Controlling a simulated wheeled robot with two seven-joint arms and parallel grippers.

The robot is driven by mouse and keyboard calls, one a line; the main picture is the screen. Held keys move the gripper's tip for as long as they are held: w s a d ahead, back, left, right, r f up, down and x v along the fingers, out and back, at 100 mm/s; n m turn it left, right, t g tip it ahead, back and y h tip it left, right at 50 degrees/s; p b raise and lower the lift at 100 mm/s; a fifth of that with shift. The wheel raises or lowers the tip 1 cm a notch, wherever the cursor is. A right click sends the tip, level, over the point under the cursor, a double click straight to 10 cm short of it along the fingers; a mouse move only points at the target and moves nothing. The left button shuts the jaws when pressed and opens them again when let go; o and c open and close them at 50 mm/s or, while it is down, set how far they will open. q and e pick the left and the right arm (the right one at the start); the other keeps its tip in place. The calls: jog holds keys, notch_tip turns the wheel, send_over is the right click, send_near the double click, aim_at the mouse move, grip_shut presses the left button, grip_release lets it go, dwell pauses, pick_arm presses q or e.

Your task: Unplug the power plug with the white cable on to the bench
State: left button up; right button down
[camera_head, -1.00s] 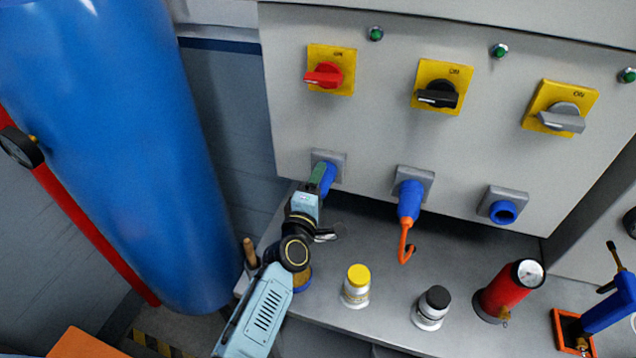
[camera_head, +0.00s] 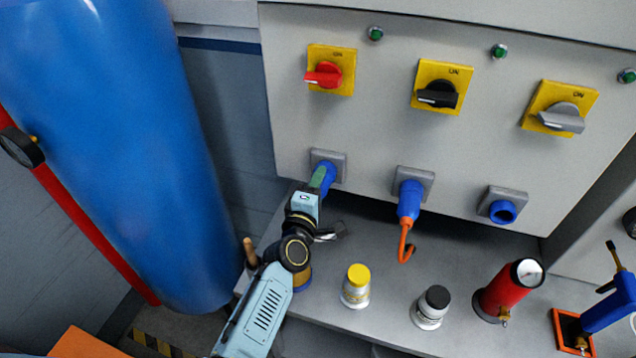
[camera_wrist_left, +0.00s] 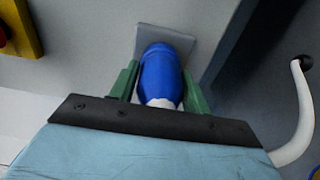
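The blue power plug (camera_wrist_left: 161,75) with a white rear end sits in the left grey socket (camera_head: 338,160) of the panel. The white cable (camera_wrist_left: 303,110) curves down the right side of the left wrist view. My left gripper (camera_wrist_left: 161,85) has its green fingers on both sides of the plug, and their tips appear to press on it. In the head view, my left gripper (camera_head: 323,180) hides much of the plug. My right gripper is in neither view. The grey bench (camera_head: 385,265) lies below the socket.
A blue plug with an orange cable (camera_head: 409,203) is in the middle socket, and the right socket (camera_head: 503,210) is empty. Yellow-capped (camera_head: 357,286) and black-capped (camera_head: 432,308) bottles and a red gauge cylinder (camera_head: 509,291) stand on the bench. A blue tank (camera_head: 125,150) is left.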

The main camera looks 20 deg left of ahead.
pick_arm(q)
jog(key=c, duration=0.5)
jog(key=shift+s, duration=0.1)
jog(key=shift+s, duration=0.2)
jog(key=shift+s+p, duration=0.35)
jog(key=shift+s, duration=0.3)
jog(key=shift+s+a+p, duration=0.1)
jog(key=shift+s+p, duration=0.45)
jog(key=shift+s, duration=1.45)
